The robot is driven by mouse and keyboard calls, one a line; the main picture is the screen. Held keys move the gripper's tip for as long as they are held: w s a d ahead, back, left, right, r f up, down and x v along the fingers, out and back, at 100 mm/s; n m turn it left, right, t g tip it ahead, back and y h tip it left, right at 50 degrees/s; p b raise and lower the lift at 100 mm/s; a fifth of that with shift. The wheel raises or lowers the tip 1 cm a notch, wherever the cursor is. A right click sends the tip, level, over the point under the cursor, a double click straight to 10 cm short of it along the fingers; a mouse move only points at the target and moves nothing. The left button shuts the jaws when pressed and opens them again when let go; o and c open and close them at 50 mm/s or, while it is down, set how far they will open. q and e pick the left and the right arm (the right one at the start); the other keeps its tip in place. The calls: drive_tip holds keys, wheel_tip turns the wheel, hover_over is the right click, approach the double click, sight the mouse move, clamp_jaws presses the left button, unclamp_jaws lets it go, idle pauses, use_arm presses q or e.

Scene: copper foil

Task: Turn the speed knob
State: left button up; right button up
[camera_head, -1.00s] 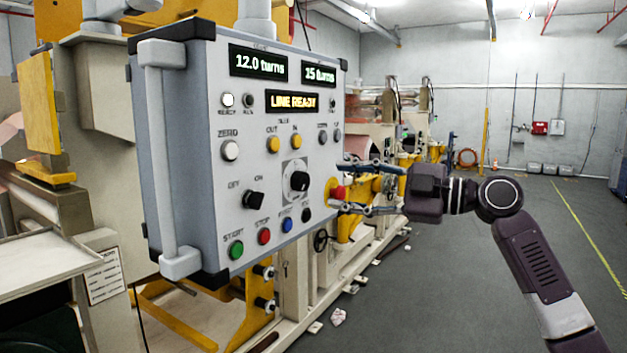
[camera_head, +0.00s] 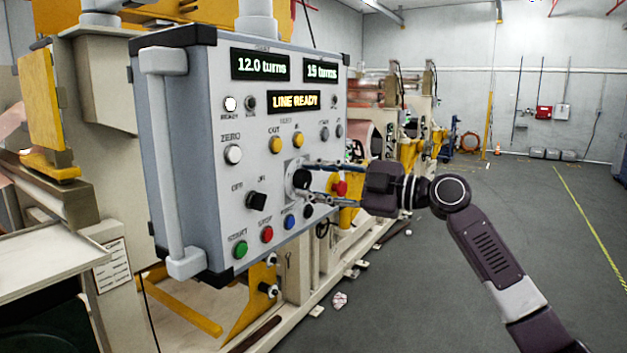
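The large round black knob (camera_head: 300,179) sits on a grey plate on the control panel's front face. I take it for the speed knob; its label cannot be read. My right gripper (camera_head: 309,181) comes from the right and is open. One finger lies above the knob and the other below it, with the tips close to the panel. I cannot tell whether either finger touches the knob. The fingers partly cover the plate and the small controls below it. My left gripper is not in view.
The control box (camera_head: 215,110) shows "12.0 turns", "15 turns" and "LINE READY". A black OFF/ON switch (camera_head: 256,201) and green (camera_head: 240,249), red and blue buttons sit lower left of the knob. A red button (camera_head: 340,188) shows just beyond the fingers. Open floor lies right.

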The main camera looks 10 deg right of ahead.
drive_tip(key=c, duration=0.7)
